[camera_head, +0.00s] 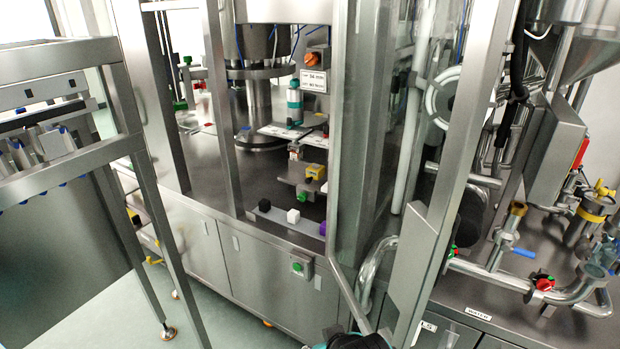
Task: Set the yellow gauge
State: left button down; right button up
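A small yellow block (316,171), which looks like the yellow gauge, sits on a metal bracket inside the machine, right of centre. A green knob (302,197) is just below it, and a small metal fitting (295,152) is above and to its left. Any markings on the yellow block are too small to read. Neither gripper can be made out. A dark and teal part at the bottom edge looks like a piece of my own arm, and no fingertips show there.
A black cube (264,205), a white cube (293,216) and a purple cube (322,228) sit along a grey strip at the machine's front edge. An orange knob (311,59) is above. Steel posts and a glass panel (370,150) frame the opening. Pipes crowd the right.

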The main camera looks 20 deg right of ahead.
aim_at(315, 172)
jog(key=i+j, duration=0.25)
jog(key=i, duration=0.2)
jog(key=i+j+z, duration=0.1)
jog(key=i+j, duration=0.15)
jog(key=i, duration=0.25)
